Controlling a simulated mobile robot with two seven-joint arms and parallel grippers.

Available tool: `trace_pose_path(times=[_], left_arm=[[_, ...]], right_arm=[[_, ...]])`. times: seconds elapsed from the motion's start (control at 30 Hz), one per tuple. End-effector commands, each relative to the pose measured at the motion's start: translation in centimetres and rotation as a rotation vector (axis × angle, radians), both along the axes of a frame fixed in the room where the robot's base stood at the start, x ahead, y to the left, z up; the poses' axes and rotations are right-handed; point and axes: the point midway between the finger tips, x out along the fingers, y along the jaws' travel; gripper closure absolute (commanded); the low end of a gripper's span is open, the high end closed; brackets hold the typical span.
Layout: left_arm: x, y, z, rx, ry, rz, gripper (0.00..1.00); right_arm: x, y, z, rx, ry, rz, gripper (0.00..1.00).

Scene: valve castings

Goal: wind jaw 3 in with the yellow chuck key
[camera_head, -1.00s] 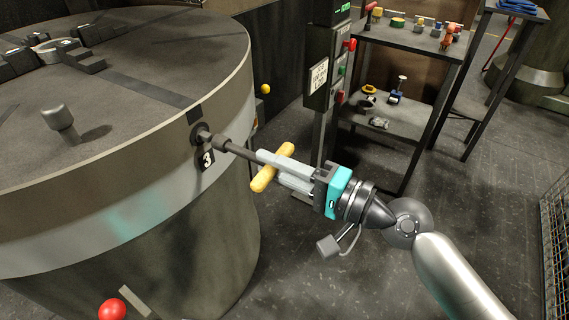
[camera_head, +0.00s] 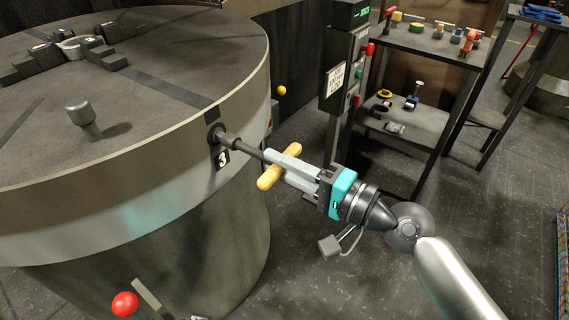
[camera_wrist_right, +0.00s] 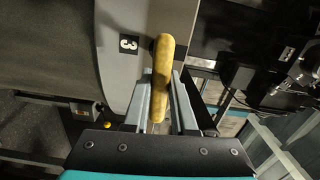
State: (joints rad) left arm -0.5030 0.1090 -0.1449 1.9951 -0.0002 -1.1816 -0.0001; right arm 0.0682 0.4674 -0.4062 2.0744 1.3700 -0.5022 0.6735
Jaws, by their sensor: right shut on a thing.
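The yellow chuck key (camera_head: 268,179) has a yellow cross handle and a dark shaft that runs to the socket (camera_head: 217,135) in the chuck's side, above the label 3 (camera_head: 222,160). The shaft's tip is hidden at the socket. My right gripper (camera_head: 281,166) is shut on the key at its handle. In the right wrist view the yellow handle (camera_wrist_right: 162,70) stands between the fingers. Jaw 3 (camera_head: 100,59), a dark stepped block, sits on the chuck top (camera_head: 150,120) in line with that socket, close to a pale ring-shaped part (camera_head: 80,45). My left gripper is not in view.
A red ball knob (camera_head: 125,304) is low at the chuck's front. A control pillar (camera_head: 345,85) and a shelf rack (camera_head: 425,45) stand behind my right gripper. The floor at right is mostly clear.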

Motion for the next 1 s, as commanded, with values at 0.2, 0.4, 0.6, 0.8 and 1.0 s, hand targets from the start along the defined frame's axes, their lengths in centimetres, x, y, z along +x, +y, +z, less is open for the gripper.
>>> trace_pose_path(times=[0.2, 0.4, 0.6, 0.8, 1.0], left_arm=[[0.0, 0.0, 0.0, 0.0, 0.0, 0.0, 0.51], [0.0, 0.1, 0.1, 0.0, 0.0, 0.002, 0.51], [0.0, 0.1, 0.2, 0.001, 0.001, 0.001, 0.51], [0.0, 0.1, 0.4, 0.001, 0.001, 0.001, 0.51], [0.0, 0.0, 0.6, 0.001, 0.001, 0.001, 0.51]], right_arm=[[0.1, 0.1, 0.1, 0.003, -0.003, -0.001, 1.0], [0.1, 0.1, 0.1, 0.003, -0.003, -0.001, 1.0], [0.3, 0.3, 0.2, 0.004, -0.003, -0.001, 1.0], [0.7, 0.9, 0.2, 0.003, -0.003, -0.002, 1.0], [1.0, 1.5, 0.2, 0.004, -0.004, -0.002, 1.0]])
